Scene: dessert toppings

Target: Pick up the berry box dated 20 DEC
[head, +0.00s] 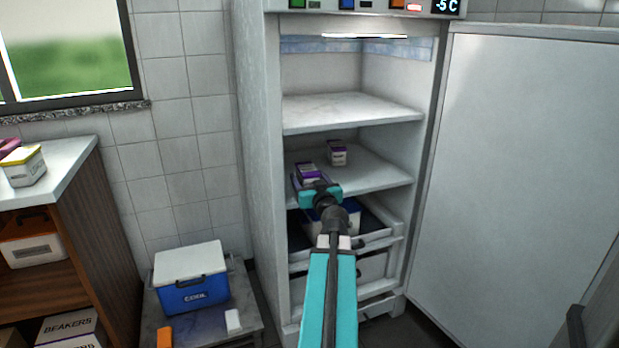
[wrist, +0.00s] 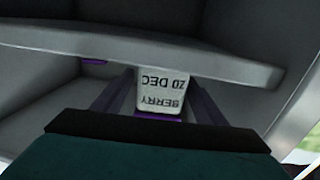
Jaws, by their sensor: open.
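A small white and purple berry box (wrist: 162,90) sits between my gripper's fingers in the wrist view. Its label reads BERRY 20 DEC, upside down in this view. In the head view this box (head: 308,173) is at the left of the fridge's middle shelf, just beyond my gripper (head: 312,187). My gripper (wrist: 160,100) is open, with one finger on each side of the box. I cannot tell whether the fingers touch it. A second purple and white box (head: 337,153) stands farther back on the same shelf; its date is too small to read.
The fridge door (head: 530,150) stands open on the right. An upper shelf (head: 350,112) is empty. A drawer (head: 375,238) below holds a blue and white box. A blue cooler (head: 191,277) stands on a low table at left, beside a wooden cabinet (head: 95,230).

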